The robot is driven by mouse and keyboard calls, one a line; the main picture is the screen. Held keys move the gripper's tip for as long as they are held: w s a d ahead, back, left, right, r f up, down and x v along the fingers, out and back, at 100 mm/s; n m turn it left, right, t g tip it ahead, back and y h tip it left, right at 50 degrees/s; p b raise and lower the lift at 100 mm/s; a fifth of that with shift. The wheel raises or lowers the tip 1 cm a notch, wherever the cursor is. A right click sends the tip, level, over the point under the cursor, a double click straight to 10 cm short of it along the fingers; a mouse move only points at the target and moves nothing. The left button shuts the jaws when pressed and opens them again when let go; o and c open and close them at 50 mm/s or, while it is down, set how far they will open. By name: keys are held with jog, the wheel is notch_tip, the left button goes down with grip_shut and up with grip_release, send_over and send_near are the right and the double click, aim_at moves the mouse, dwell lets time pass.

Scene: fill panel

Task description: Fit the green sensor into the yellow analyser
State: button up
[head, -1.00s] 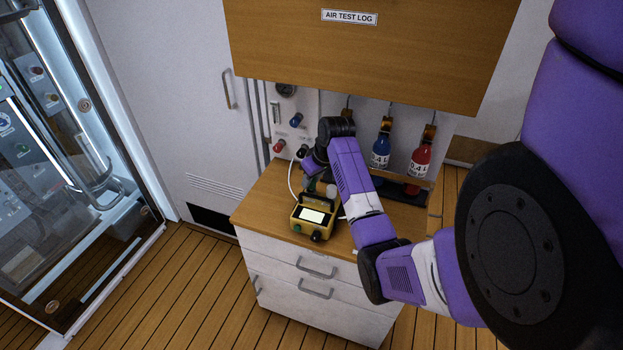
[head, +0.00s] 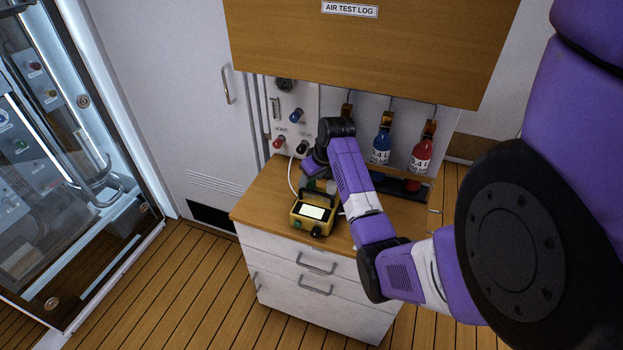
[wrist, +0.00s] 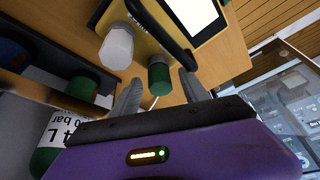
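The yellow analyser (head: 299,216) sits on the wooden cabinet top, its lit screen facing up; its edge also shows at the top of the wrist view (wrist: 150,22). The green sensor (wrist: 159,76) is a short cylinder at the analyser's edge; I cannot tell whether it is seated in it. A white cylinder (wrist: 117,47) is beside it at the same edge. My gripper (wrist: 160,80) is open, its two grey fingers apart on either side of the green sensor with gaps showing.
Blue (head: 381,150) and red (head: 421,154) bottles hang at the back right, near a dark rack. A wooden panel (head: 400,45) overhangs the cabinet (head: 270,258). A white tube runs behind the analyser.

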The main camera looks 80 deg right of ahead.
jog(key=b+v, duration=0.1)
jog(key=v, duration=0.6)
jog(key=shift+r, duration=0.35)
jog(key=shift+s+a, duration=0.15)
